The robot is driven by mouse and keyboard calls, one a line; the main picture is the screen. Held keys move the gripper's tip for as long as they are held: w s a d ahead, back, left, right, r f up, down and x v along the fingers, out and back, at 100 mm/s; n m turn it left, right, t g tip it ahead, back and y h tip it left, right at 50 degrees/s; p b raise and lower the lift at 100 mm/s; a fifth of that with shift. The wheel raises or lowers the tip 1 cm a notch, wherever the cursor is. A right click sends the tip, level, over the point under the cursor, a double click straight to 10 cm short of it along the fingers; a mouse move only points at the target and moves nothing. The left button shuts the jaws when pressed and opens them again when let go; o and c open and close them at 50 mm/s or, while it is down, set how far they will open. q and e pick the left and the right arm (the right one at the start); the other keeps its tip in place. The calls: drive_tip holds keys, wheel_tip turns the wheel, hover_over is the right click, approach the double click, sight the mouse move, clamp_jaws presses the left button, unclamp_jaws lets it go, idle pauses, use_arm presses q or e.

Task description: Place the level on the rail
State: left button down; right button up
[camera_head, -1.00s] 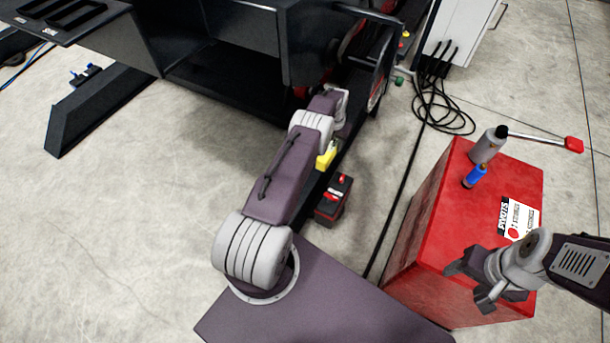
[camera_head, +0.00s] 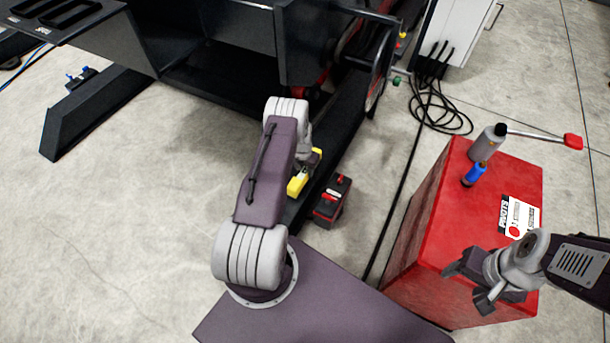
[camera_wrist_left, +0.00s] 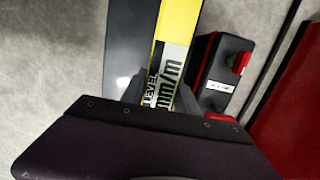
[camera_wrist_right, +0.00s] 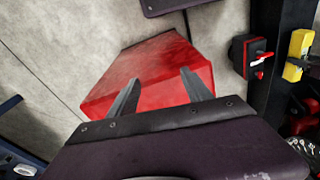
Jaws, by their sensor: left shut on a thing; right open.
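The level (camera_head: 297,187) is a yellow bar with a pale label. My left gripper (camera_head: 314,160) is shut on it, partly hidden by its own arm. In the left wrist view the level (camera_wrist_left: 176,45) shows "LEVEL mm/m" between the fingers (camera_wrist_left: 158,92). It also shows at the right of the right wrist view (camera_wrist_right: 297,55). A long dark beam (camera_head: 338,140), apparently the rail, runs beside and under the level; I cannot tell whether they touch. My right gripper (camera_head: 471,283) is open and empty above the red cabinet.
A black box with red switches (camera_head: 332,201) stands right of the beam. The red cabinet (camera_head: 430,215) bears a grey bottle (camera_head: 488,144), a blue bottle (camera_head: 474,175) and a printed card (camera_head: 519,217). Black cables (camera_head: 440,108) lie on the floor. The dark machine (camera_head: 220,65) fills the back.

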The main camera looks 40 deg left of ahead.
use_arm(q)
wheel_tip(320, 180, down, 3)
drive_tip(key=shift+r+b, duration=0.1)
drive_tip(key=shift+b, duration=0.45)
use_arm(e)
wheel_tip(320, 180, down, 2)
drive_tip(key=shift+f, duration=0.1)
use_arm(q)
drive_tip(key=shift+r, duration=0.15)
use_arm(e)
drive_tip(key=shift+r, duration=0.25)
drive_tip(key=shift+f, duration=0.15)
use_arm(q)
drive_tip(key=c, duration=0.9)
unclamp_jaws()
